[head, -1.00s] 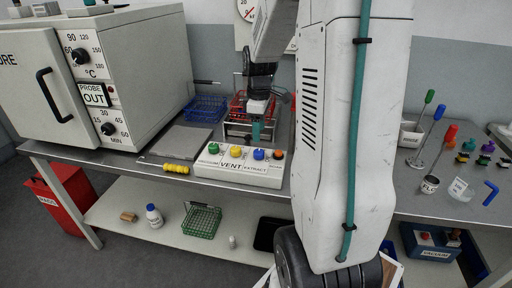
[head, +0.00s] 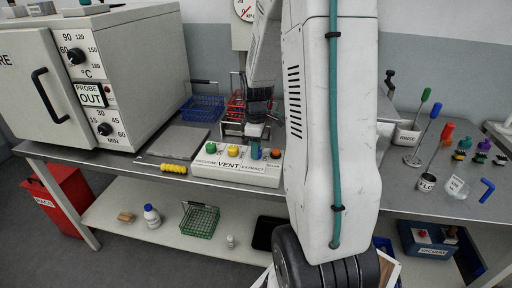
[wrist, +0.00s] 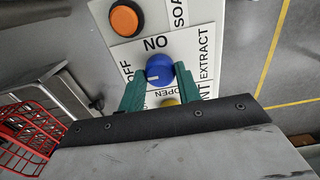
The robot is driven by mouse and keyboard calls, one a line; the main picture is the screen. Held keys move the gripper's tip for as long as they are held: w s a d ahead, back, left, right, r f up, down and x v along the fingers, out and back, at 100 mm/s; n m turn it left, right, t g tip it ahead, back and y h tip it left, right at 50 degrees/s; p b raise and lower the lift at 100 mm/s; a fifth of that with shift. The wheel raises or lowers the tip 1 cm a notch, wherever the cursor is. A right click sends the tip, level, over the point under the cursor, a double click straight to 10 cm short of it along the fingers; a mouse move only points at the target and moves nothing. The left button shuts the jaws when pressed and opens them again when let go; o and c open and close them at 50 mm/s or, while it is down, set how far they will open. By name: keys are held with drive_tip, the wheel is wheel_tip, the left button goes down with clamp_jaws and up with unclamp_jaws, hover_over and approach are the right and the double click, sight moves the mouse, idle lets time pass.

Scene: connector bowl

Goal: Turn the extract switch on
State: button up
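The white switch box (head: 235,178) stands at the bench's front edge, labelled VACUUM, VENT and EXTRACT. Its extract switch is a blue knob (wrist: 159,67), beside the EXTRACT, OFF and ON lettering in the wrist view. A white mark shows on the knob's lower left side, toward OFF. My gripper (wrist: 157,76) has its two teal fingers apart, one on each side of the blue knob. Whether either finger touches it cannot be told.
A green knob (head: 211,148) and a yellow knob (head: 233,151) are to the left on the box. An orange knob (wrist: 125,18) is on its other side. A red rack (head: 235,103) stands close behind. A yellow-handled tool (head: 173,168) lies left of the box.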

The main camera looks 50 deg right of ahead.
drive_tip(key=shift+c, duration=0.9)
drive_tip(key=shift+m, duration=0.3)
drive_tip(key=m, duration=1.2)
drive_tip(key=shift+m, duration=2.7)
